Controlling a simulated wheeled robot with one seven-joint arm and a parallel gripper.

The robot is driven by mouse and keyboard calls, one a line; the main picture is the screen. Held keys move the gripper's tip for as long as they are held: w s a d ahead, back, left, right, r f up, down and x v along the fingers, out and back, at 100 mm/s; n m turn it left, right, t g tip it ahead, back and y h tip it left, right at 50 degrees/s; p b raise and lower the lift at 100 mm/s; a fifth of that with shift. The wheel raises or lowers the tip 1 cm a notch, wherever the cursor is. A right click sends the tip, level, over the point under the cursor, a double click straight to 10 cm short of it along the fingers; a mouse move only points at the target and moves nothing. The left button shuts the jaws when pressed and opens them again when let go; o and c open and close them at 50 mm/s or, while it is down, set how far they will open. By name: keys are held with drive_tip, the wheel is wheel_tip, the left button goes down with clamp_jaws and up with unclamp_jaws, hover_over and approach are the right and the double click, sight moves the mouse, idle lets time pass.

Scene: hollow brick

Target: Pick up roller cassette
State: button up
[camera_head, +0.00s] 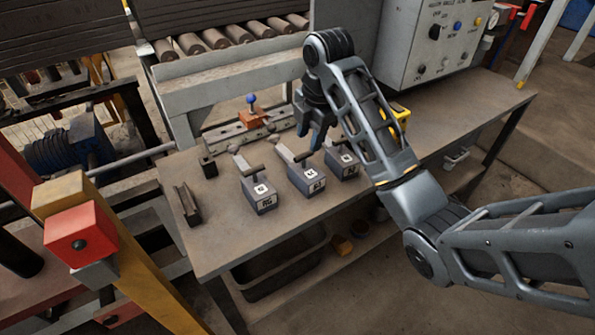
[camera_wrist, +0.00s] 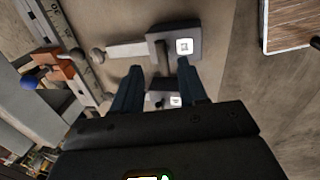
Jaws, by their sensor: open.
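Three grey blocks with T-handles, pale tongues and white labels stand in a row on the workbench (camera_head: 225,230): a left block (camera_head: 262,203), a middle block (camera_head: 307,185) and a right block (camera_head: 340,170). They look like cassettes, but I cannot tell which is the roller cassette. My gripper (camera_head: 310,137) is open and empty, pointing down above the bench near the middle and right blocks. In the wrist view my gripper (camera_wrist: 157,88) has its fingers apart. One block (camera_wrist: 188,45) lies beyond the fingertips; another is partly hidden between the fingers.
Behind the blocks is a metal rail with an orange clamp (camera_head: 252,118) and blue knob. Dark brackets (camera_head: 187,203) lie at the bench's left end. A grey control box (camera_head: 430,45) stands at the back right. The front right of the bench is clear. A dark bin (camera_head: 280,270) sits below.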

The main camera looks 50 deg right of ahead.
sight(306, 153)
wheel_tip(306, 153, down, 2)
drive_tip(key=shift+w+f+b, duration=0.15)
drive_tip(key=shift+b, duration=0.25)
drive_tip(key=shift+w+f+p, duration=0.25)
drive_tip(key=shift+f, duration=1)
drive_tip(key=shift+w+f+p, duration=0.2)
drive_tip(key=shift+f+p, duration=0.05)
drive_tip(key=shift+f, duration=0.95)
clamp_jaws()
